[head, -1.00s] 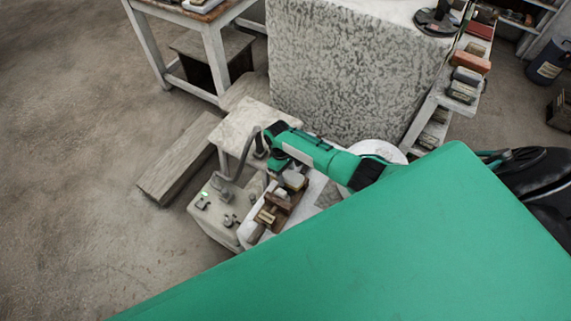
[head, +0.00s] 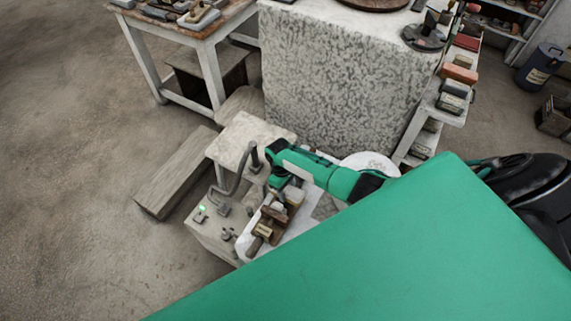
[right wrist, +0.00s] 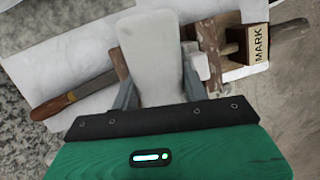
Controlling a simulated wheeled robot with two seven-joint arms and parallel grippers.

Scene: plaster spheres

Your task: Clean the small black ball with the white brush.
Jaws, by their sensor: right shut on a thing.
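My right gripper (right wrist: 157,82) is shut on a pale, flat, rounded block in the right wrist view, which I take to be the white brush (right wrist: 152,45). Its bristles are hidden from this angle. In the head view my right gripper (head: 280,187) points down over a low white-topped bench, and a pale block (head: 295,196) shows beside it; I cannot tell if this is the held brush. I cannot make out the small black ball in either view. My left gripper is not in view.
Under the gripper are a wooden block marked "MARK" (right wrist: 259,44) and a tool with a wooden handle (right wrist: 52,106). A grey box (head: 207,230) with a green light stands left of the bench. A large speckled plinth (head: 345,85) stands behind.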

